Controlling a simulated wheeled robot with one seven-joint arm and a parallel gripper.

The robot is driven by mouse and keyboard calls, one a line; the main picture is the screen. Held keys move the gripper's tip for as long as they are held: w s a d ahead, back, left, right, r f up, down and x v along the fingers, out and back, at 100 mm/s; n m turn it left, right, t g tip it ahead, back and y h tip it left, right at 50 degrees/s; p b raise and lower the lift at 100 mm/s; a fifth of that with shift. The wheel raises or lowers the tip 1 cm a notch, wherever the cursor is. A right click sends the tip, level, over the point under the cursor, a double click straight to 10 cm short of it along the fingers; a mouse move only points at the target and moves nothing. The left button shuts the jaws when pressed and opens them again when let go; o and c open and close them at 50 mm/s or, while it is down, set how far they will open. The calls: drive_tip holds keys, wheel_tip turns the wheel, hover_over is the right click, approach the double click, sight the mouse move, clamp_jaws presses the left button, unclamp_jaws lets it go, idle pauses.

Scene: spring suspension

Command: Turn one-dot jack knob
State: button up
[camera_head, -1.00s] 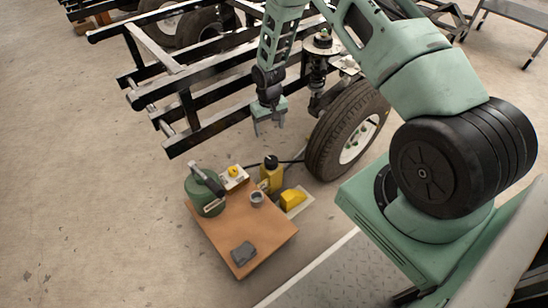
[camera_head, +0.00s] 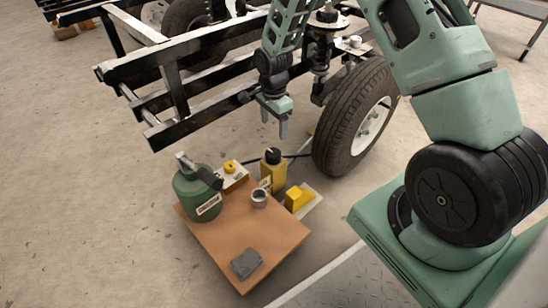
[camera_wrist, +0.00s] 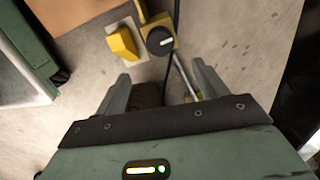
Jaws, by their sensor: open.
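A yellow jack-like unit (camera_head: 272,176) stands at the far right corner of the brown board. Its round black knob (camera_head: 272,156) is on top. In the wrist view the black knob (camera_wrist: 160,41) carries a pale bar mark, and the yellow body (camera_wrist: 154,22) shows around it. No dot count can be read. My gripper (camera_head: 274,127) is open and empty, above and apart from the knob. In the wrist view its fingers (camera_wrist: 161,75) point toward the knob, which lies beyond the tips. A yellow knob (camera_head: 230,167) sits on a pale box to the left.
The brown board (camera_head: 262,240) holds a green canister (camera_head: 198,195), a small metal cup (camera_head: 259,198) and a grey block (camera_head: 246,264). A yellow wedge (camera_head: 297,198) lies right of the jack. The tyre (camera_head: 345,130) and black frame (camera_head: 190,75) stand close to my gripper.

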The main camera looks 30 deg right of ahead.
sight(273, 152)
wheel_tip(273, 152, down, 14)
drive_tip(key=b, duration=0.7)
drive_tip(key=shift+r, duration=0.1)
drive_tip(key=shift+r, duration=0.1)
drive_tip(key=c, duration=1)
